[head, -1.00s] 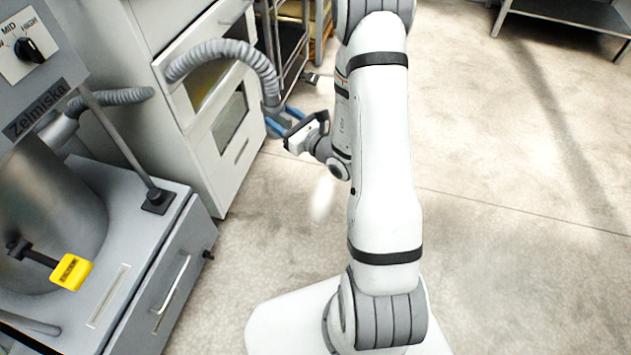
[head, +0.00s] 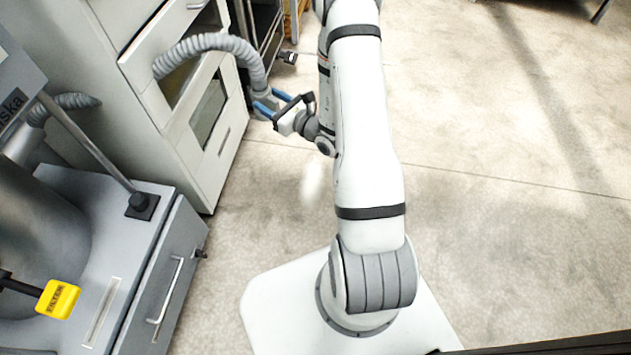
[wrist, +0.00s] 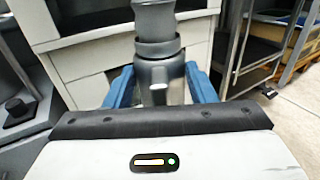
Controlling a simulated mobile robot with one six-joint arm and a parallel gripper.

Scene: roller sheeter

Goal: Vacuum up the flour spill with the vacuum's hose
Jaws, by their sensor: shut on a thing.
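The vacuum (head: 60,215) is a grey steel machine at the left of the head view, with a yellow filter lever (head: 58,299). Its ribbed grey hose (head: 215,42) arches in front of a white cabinet to my gripper (head: 266,106). My gripper's blue fingers are shut around the hose's grey end piece, which also shows between them in the wrist view (wrist: 155,72). The gripper is off the floor, beside the cabinet. A pale white patch (head: 315,182), apparently the flour spill, lies on the floor below and right of the gripper. The nozzle's mouth is hidden.
The white cabinet (head: 185,120) with drawers and glazed openings stands close left of the gripper. A dark metal rack (head: 268,35) is behind it. The concrete floor (head: 490,150) to the right is open. Another table leg (head: 600,12) shows at top right.

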